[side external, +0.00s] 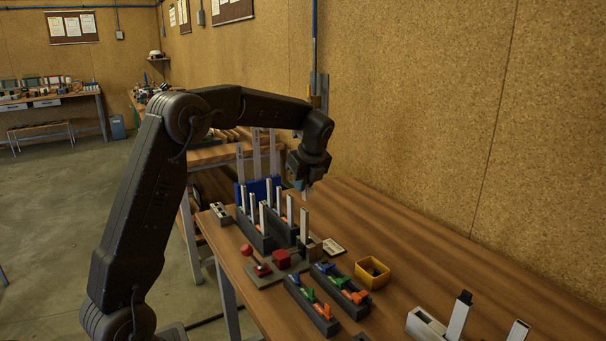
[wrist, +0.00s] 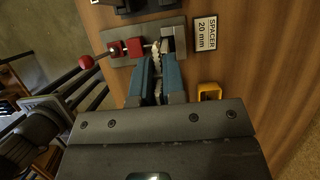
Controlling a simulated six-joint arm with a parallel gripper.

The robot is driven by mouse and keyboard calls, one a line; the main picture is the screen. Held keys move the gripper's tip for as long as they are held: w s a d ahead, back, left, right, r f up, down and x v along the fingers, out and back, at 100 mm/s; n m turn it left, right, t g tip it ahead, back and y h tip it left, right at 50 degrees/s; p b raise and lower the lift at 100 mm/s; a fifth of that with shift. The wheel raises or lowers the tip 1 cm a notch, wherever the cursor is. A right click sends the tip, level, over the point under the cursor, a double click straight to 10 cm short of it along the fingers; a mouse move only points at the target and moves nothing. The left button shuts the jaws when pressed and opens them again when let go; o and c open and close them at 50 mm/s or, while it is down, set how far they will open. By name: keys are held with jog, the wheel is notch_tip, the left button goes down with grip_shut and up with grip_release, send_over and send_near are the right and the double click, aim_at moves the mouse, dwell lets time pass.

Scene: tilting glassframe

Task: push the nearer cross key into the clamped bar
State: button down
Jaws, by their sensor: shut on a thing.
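My gripper (side external: 306,191) points down just above the top of an upright pale bar (side external: 304,226) in the side view. The bar stands at a clamp with a red block (side external: 282,257); the clamp also shows in the wrist view (wrist: 133,47). In the wrist view my gripper's blue-grey fingers (wrist: 158,75) are shut on a narrow pale piece (wrist: 157,92). I cannot tell exactly what this piece is, or whether it touches the bar. Blue, green and orange pieces (side external: 342,282) lie in two dark racks; I cannot tell which are cross keys.
A dark rack of upright pale bars (side external: 254,231) stands behind the clamp. A red-knobbed lever (wrist: 86,62) sticks out beside it. A yellow bin (side external: 372,272) and a spacer label (wrist: 205,33) are to the right. A pale block (side external: 425,325) lies front right. Bare wood lies along the wall.

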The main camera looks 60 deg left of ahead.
aim_at(305, 192)
jog(key=shift+f, duration=0.8)
jog(key=shift+f, duration=1.7)
dwell(0.8)
jog(key=c, duration=1.1)
grip_release()
jog(key=shift+v, duration=6.9)
jog(key=shift+d, duration=0.1)
jog(key=shift+f, duration=0.1)
